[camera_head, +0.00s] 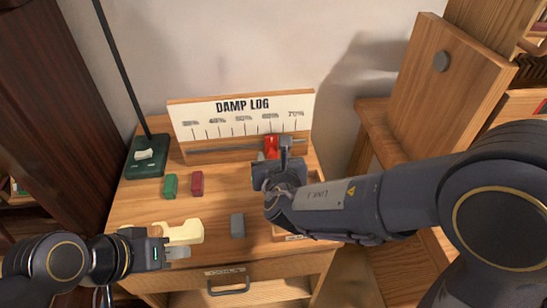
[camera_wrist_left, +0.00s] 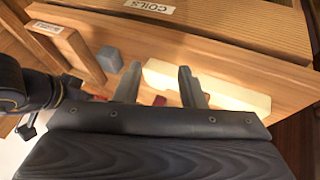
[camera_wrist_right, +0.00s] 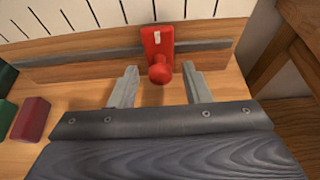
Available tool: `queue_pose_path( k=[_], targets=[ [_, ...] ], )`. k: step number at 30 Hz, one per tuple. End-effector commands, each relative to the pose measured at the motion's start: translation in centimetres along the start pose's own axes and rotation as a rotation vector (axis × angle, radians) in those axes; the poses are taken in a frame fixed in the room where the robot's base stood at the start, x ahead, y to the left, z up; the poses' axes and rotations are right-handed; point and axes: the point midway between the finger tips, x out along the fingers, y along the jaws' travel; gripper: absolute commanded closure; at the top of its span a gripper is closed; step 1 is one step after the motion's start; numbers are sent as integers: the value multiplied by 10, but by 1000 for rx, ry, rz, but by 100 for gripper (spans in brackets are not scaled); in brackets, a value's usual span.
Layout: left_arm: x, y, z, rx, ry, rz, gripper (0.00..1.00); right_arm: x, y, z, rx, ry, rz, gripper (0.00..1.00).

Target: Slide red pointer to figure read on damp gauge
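The DAMP LOG board (camera_head: 240,108) stands at the back of the desk with a percent scale. The red pointer (camera_head: 271,146) sits on its rail, near the 60% mark. In the right wrist view the red pointer (camera_wrist_right: 157,42) has a round knob facing me. My right gripper (camera_head: 285,146) is in front of the board. Its fingers (camera_wrist_right: 158,75) are open, one to each side of the knob and apart from it. My left gripper (camera_wrist_left: 160,72) is open and empty by the front left of the desk, beside a pale yellow block (camera_wrist_left: 210,88). I cannot make out a damp gauge.
Green (camera_head: 170,186) and dark red (camera_head: 197,183) blocks lie on the desk left of my right gripper. A grey block (camera_head: 237,225) is near the front edge. A lamp base (camera_head: 146,157) stands at the back left. A wooden cabinet (camera_head: 425,80) is at the right.

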Motion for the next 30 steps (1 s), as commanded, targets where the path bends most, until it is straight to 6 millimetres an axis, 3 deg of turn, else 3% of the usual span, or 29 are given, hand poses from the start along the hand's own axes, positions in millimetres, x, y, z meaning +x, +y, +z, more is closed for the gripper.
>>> queue_pose_path(
  k=[8,21,30],
  targets=[
    [-1,0,0,0,0,0,64,-6,0,1,1,-1,1,57],
    [-10,4,-5,0,0,0,64,-72,0,1,1,-1,2,57],
    [-10,5,-5,0,0,0,64,-78,0,0,-1,0,0,57]
  ],
)
